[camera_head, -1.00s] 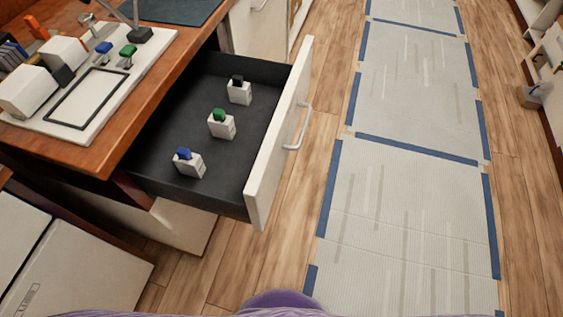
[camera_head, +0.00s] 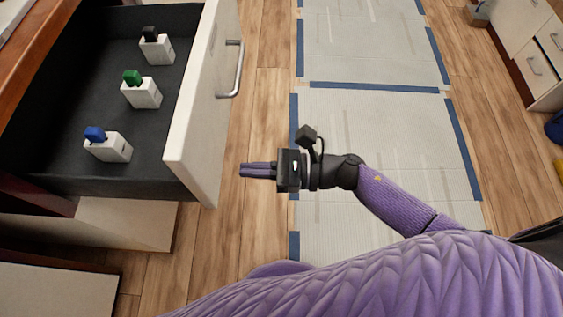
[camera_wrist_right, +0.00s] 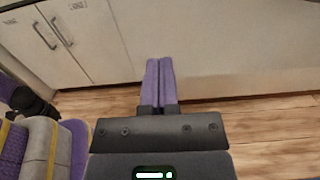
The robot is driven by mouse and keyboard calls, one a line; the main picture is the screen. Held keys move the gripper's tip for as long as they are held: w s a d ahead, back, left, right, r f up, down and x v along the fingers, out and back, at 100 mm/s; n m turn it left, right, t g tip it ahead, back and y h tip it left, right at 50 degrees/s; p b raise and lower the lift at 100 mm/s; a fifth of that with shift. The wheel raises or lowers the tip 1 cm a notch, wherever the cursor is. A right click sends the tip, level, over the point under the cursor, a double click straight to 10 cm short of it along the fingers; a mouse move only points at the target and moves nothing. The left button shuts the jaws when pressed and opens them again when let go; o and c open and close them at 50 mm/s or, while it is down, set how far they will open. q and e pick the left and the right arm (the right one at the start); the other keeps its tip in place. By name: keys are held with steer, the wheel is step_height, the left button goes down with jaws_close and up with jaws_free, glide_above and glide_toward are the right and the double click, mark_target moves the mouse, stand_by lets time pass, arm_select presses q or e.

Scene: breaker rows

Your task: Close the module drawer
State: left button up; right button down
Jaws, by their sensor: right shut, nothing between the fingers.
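The module drawer stands pulled out at the left of the head view, with a white front (camera_head: 203,105) and a dark inside. A metal bar handle (camera_head: 238,70) is on its front. Three white modules lie in it, one with a blue top (camera_head: 108,147), one with a green top (camera_head: 142,92) and one with a black top (camera_head: 157,48). My right gripper (camera_head: 243,170) is shut and empty, to the right of the drawer front's near end and apart from it in the picture. Its closed purple fingers also show in the right wrist view (camera_wrist_right: 159,70). My left gripper is not in view.
White cabinet doors with handles (camera_wrist_right: 50,35) fill the back of the right wrist view. Paper sheeting edged with blue tape (camera_head: 370,120) covers the wooden floor. More white cabinets (camera_head: 535,60) stand at the far right. The floor before the drawer front is free.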

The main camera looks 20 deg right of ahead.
mark_target(211, 169)
steer(key=x, duration=0.4)
steer(key=shift+w+a, duration=0.1)
steer(key=shift+a, duration=0.25)
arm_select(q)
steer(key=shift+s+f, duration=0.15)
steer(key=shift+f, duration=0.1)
arm_select(e)
steer(key=shift+a, duration=0.1)
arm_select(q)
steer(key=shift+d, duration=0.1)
